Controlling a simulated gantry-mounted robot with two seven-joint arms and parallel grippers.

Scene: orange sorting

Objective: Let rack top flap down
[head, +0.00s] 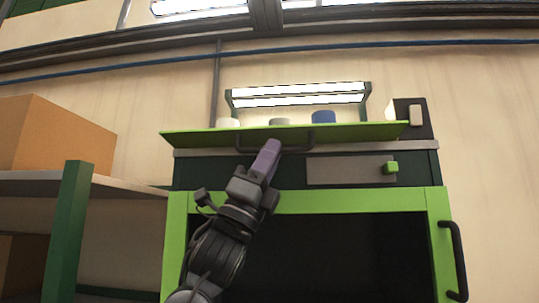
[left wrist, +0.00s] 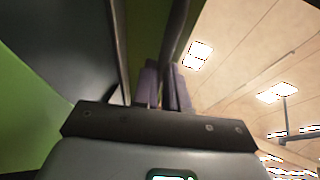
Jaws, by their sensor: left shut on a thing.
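The rack's top flap (head: 215,139) is a thin green panel. It stands out near level from the top of the green and dark cabinet, seen from slightly below. A dark bar handle (head: 298,147) hangs under its front edge. My left gripper (head: 266,158), with purple fingers, reaches up from below and is shut on the handle at its left part. In the left wrist view, the dark handle bar (left wrist: 178,30) runs in between the fingers (left wrist: 162,88). The fingers hide part of the handle. My right gripper is in neither view.
The rack's green front frame (head: 310,201) surrounds a dark opening, with a black handle (head: 455,260) at right. White, grey and blue round items (head: 323,117) show above the flap, under a lamp (head: 298,95). A cardboard box (head: 55,135) sits on a shelf (head: 120,187) at left.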

